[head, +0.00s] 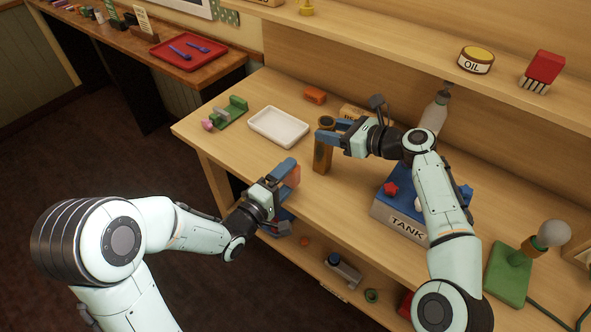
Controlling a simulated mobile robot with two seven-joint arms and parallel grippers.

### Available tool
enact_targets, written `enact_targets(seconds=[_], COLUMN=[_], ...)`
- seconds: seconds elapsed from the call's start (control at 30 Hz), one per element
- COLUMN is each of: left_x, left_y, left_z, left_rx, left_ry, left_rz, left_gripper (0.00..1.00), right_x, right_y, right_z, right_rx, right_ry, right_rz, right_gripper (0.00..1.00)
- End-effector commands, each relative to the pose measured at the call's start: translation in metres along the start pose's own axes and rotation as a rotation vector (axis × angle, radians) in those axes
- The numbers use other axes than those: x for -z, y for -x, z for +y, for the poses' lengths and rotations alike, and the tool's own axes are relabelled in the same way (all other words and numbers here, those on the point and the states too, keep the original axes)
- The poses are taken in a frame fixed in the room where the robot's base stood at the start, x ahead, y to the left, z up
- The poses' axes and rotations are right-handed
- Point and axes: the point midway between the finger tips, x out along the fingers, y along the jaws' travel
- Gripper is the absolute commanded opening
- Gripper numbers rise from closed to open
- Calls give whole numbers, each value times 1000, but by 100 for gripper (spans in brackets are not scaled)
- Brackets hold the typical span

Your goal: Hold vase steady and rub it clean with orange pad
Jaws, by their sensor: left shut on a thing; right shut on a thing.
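The brown vase (322,160) stands upright on the wooden workbench, with its dark open top showing. My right gripper (324,138) is shut on the vase's upper part from the right. My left gripper (289,173) is shut on an orange-red pad (294,177), just left of the vase's lower part and near the bench's front edge. A gap shows between the pad and the vase. The gripper fingers partly hide the pad and the vase.
A white tray (279,115), a green-based item (233,109) and an orange block (315,95) are on the bench to the left and behind. A blue-topped TANK box (398,222) stands to the right. A shelf (420,50) runs above the back.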

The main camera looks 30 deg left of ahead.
Motion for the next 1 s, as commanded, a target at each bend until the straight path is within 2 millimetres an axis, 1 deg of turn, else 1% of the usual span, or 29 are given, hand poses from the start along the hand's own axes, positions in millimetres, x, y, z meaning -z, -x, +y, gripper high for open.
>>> enact_targets(seconds=[0.3,0.5,0.7,1.0], left_x=[-1,-1,-1,-1], left_y=[-33,-49,-56,-56], left_z=[0,0,1,1], left_rx=[-1,0,-1,-1], left_ry=[-1,0,0,0], left_rz=[-3,-2,-1,-1], left_gripper=[27,27,27,27], right_x=[0,0,0,0], right_y=[0,0,0,0], right_z=[0,0,0,0], right_rx=[0,0,0,0], right_ry=[0,0,0,0], right_rz=[0,0,0,0], right_gripper=[10,10,10,10])
